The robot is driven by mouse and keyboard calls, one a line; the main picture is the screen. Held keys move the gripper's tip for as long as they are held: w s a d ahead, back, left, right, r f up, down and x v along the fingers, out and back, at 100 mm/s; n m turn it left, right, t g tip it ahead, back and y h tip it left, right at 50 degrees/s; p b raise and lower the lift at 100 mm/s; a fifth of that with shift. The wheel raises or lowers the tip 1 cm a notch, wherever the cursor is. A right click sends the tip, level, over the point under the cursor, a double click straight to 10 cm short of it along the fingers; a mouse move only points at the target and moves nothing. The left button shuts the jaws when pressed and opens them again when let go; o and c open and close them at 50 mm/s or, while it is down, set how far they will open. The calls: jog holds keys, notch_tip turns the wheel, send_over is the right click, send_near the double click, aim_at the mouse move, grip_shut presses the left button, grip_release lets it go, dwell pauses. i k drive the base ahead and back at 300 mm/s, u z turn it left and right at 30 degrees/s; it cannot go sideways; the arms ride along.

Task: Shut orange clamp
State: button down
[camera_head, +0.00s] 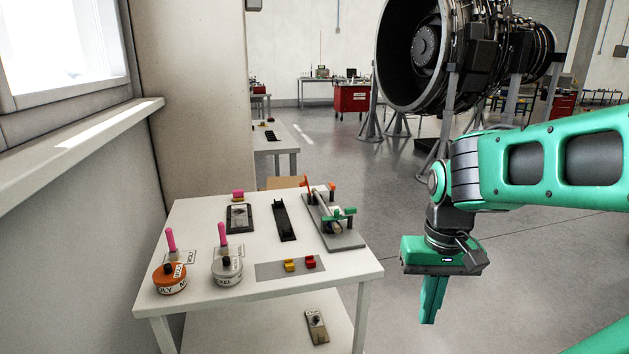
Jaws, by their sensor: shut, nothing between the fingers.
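A clamp fixture on a grey base plate (343,235) stands at the back right of the white table. The orange clamp (307,186) is at its far left end, its orange part sticking upward. A green clamp part (341,214) lies across the nearer end of the same fixture. How far the orange clamp is open is too small to tell. My gripper (428,314) hangs pointing down to the right of the table, apart from the fixture. Its green fingers are together and hold nothing.
The white table (212,300) carries an orange tin (169,279) and a grey tin (227,270) with pink-handled brushes, a black rail (284,221), and small yellow and red blocks on a grey mat (270,271). A turbofan engine (425,50) stands behind my arm. Floor right of the table is clear.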

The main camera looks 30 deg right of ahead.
aim_at(305, 183)
jog(key=z, duration=0.1)
jog(key=i, duration=1)
jog(key=u, duration=0.05)
